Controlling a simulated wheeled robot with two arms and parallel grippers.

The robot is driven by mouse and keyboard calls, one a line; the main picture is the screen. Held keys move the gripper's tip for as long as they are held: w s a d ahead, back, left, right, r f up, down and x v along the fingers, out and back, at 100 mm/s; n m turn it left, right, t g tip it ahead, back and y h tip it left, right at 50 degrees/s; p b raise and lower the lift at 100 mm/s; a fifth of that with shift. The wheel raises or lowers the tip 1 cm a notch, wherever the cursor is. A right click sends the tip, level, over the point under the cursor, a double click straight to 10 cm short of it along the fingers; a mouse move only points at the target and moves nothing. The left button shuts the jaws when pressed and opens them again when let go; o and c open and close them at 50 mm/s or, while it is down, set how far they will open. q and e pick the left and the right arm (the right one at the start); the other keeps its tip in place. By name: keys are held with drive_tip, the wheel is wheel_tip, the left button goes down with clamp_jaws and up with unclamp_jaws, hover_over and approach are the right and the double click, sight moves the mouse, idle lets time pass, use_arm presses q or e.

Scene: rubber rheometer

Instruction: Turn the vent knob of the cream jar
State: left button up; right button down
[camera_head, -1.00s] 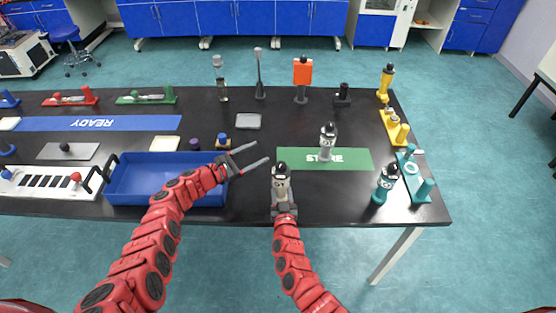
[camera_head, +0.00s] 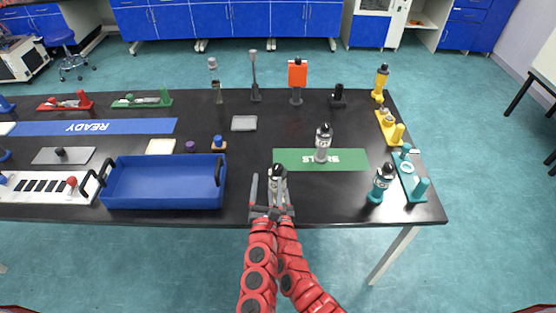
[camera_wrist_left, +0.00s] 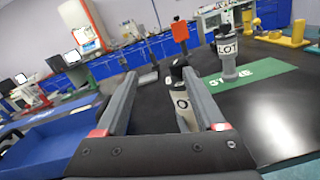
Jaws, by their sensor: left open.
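The cream jar (camera_head: 277,182), with a black top, stands upright over the table's front edge, by the green STORE mat (camera_head: 350,159). My right gripper (camera_head: 279,198) seems to hold it from the front; its fingers are partly hidden by my left gripper. My left gripper (camera_head: 269,182) is open, its fingers reaching forward beside the jar. In the left wrist view the jar (camera_wrist_left: 181,104) shows between the open fingers (camera_wrist_left: 159,74), close to the right finger, which covers part of it. The vent knob cannot be made out clearly.
A grey jar (camera_head: 322,146) stands on the STORE mat. A teal jar (camera_head: 380,186) and teal stand (camera_head: 410,180) are at the right. A blue bin (camera_head: 163,202) is to the left. A grey tray (camera_head: 244,123) lies behind; the table between is clear.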

sight(278, 164)
use_arm(q)
drive_tip(key=w+d+n, duration=0.1)
drive_tip(key=w, duration=0.2)
drive_tip(key=w+d, duration=0.1)
drive_tip(key=w, duration=0.2)
drive_tip(key=w+d+f+n, duration=0.1)
drive_tip(key=w, duration=0.2)
drive_tip(key=shift+w+d+f+n+g, duration=0.1)
drive_tip(key=shift+w+n+g, duration=0.2)
drive_tip(key=shift+w, duration=0.45)
clamp_jaws()
